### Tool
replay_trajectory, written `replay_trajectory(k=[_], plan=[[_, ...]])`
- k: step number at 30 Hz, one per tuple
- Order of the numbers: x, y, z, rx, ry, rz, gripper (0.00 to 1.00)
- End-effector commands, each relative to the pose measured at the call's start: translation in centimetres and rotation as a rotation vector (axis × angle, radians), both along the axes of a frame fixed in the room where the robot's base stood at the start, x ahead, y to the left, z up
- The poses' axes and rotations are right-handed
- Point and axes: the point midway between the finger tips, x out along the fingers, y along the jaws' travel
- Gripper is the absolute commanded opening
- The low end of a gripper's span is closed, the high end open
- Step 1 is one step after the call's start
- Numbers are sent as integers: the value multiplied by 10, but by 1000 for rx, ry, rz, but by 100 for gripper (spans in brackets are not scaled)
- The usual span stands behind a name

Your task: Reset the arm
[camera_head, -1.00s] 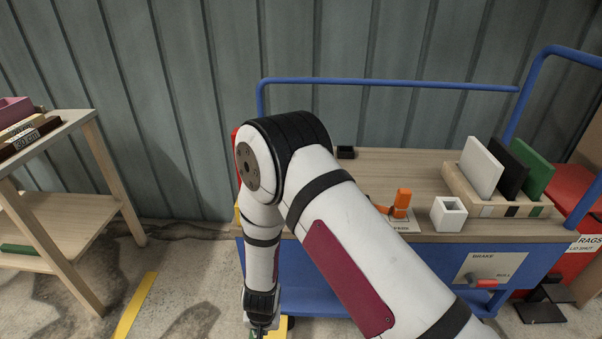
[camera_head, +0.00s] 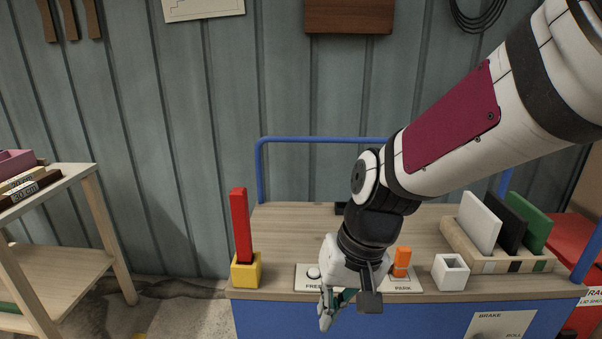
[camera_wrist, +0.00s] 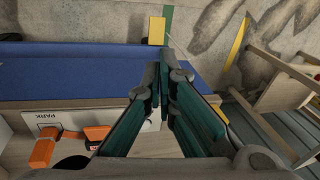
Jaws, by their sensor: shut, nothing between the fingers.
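My arm reaches in from the upper right in the head view and bends down over the front of the cart. My gripper (camera_head: 334,306) hangs at the cart's front edge, in front of the white panel (camera_head: 402,284) marked PARK. In the wrist view my gripper (camera_wrist: 160,72) has its green-lined fingers converging at the tips, shut and empty. The tips point past the cart's blue side (camera_wrist: 70,72) toward the floor.
The wooden-topped cart (camera_head: 290,225) carries a red bar (camera_head: 241,225) upright in a yellow block (camera_head: 245,271), an orange handle (camera_head: 402,258), a white hollow block (camera_head: 451,272) and a rack (camera_head: 480,256) of coloured plates. A wooden shelf (camera_head: 55,262) stands left, across a floor gap.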

Motion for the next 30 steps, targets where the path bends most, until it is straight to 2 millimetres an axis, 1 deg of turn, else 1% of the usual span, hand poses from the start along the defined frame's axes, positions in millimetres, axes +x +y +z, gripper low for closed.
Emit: replay_trajectory(k=[1, 3, 5, 9, 12, 15, 18, 26, 27, 30], plan=[[-13, -13, 15, -8, -8, -4, 0], [-32, -30, 30, -25, -4, -6, 0], [-49, -45, 41, -41, -2, -9, 0], [-92, -76, 61, -86, 5, -24, 0], [-123, -96, 70, -119, 13, -40, 0], [-149, -111, 75, -147, 22, -57, 0], [-170, -122, 77, -171, 30, -73, 0], [-218, -144, 78, -224, 48, -118, 0], [-215, -144, 88, -223, 45, -114, 0], [-211, -143, 103, -222, 31, -114, 0]])
